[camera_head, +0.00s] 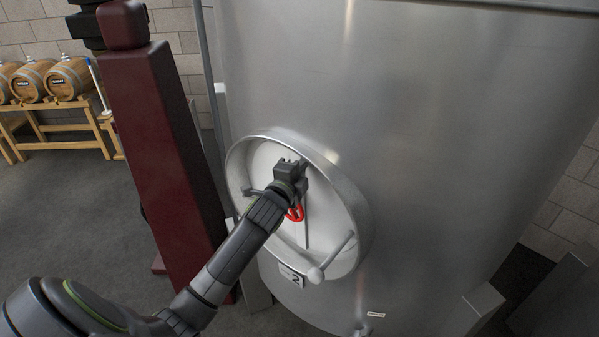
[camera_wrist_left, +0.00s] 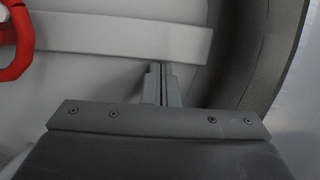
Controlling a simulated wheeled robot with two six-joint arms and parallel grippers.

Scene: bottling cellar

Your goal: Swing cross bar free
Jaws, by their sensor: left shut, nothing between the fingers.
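The steel tank (camera_head: 440,130) has a round, pale hatch door inside a raised metal rim (camera_head: 362,215). In the left wrist view the cross bar (camera_wrist_left: 125,40) is a pale flat bar running across the door, with the red handwheel (camera_wrist_left: 14,42) at its left. In the head view the red handwheel (camera_head: 298,214) is partly hidden behind my left arm. My left gripper (camera_head: 297,164) is shut and empty at the upper part of the door; its fingers (camera_wrist_left: 161,84) point at the bar's lower edge. Contact cannot be told. My right gripper is not in view.
A small knob shows left of the wheel. Barrels (camera_head: 68,77) lie on a wooden rack (camera_head: 60,124) at far left. Grey floor is clear before the rack.

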